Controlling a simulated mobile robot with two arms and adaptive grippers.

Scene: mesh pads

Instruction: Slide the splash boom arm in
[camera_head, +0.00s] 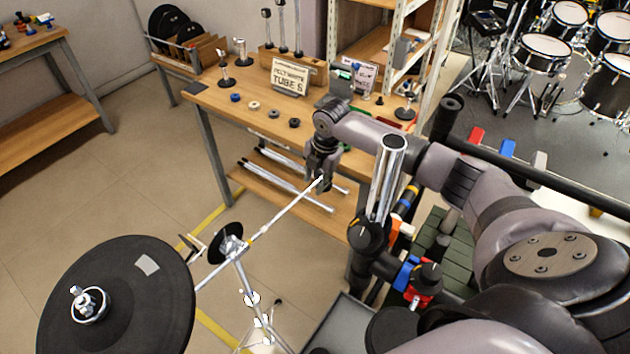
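The splash boom arm (285,211) is a thin, pale rod. It slopes from my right gripper down and left to a clamp area at the top of a light metal stand (244,275). My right gripper (321,184) points down and its fingers close around the rod's upper right end. A small black disc (221,246) sits at the clamp and partly hides where the rod meets it, so I cannot tell how far it passes in. A pale rod continues lower left toward a large black cymbal pad (150,315). My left gripper is not in view.
A wooden workbench (215,103) behind holds a "TUBE S" sign (289,78), small round parts and upright posts. Metal tubes (285,181) lie on its lower shelf. A thick chrome tube (388,175) stands right of my gripper. Open floor (90,200) lies left.

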